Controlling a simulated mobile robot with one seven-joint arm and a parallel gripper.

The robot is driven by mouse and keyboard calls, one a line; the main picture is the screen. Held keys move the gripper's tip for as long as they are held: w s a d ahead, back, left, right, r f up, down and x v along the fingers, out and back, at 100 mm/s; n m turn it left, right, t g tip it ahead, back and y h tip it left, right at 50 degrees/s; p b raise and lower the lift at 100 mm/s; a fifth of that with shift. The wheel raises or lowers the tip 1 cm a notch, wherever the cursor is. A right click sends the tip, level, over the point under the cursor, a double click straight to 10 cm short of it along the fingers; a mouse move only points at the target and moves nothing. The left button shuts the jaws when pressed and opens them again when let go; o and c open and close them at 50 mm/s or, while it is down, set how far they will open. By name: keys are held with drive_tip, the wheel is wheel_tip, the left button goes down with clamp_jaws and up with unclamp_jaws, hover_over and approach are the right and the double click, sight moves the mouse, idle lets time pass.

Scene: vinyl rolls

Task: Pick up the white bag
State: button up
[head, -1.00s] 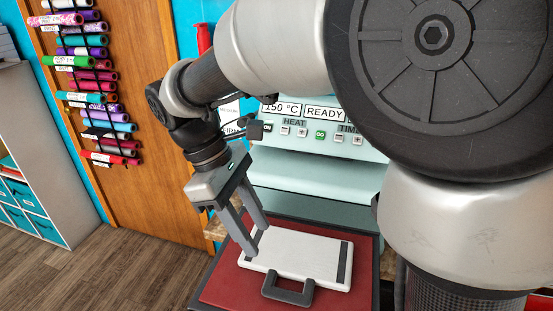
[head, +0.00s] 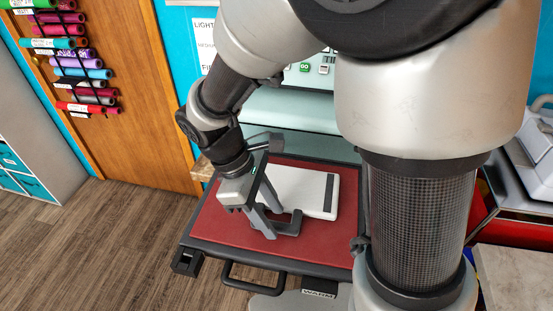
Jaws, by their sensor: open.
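The white bag (head: 308,188) is a flat white case with dark strips and a dark grey handle (head: 293,224). It lies flat on the red pad (head: 325,243) of the press, with its handle toward the near side. My gripper (head: 276,225) is open and points down at the handle's left part. Its two grey fingers are close to the handle; I cannot tell whether they touch it or stand on either side of it. My gripper and wrist hide the bag's left end.
The pale green press (head: 300,106) stands behind the pad. A black bar handle (head: 262,282) sticks out at the pad's front. A wooden door (head: 150,125) with a rack of vinyl rolls (head: 85,72) is at left. A grey counter unit (head: 530,165) is at right.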

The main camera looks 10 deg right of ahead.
drive_tip(key=shift+x, duration=0.75)
clamp_jaws()
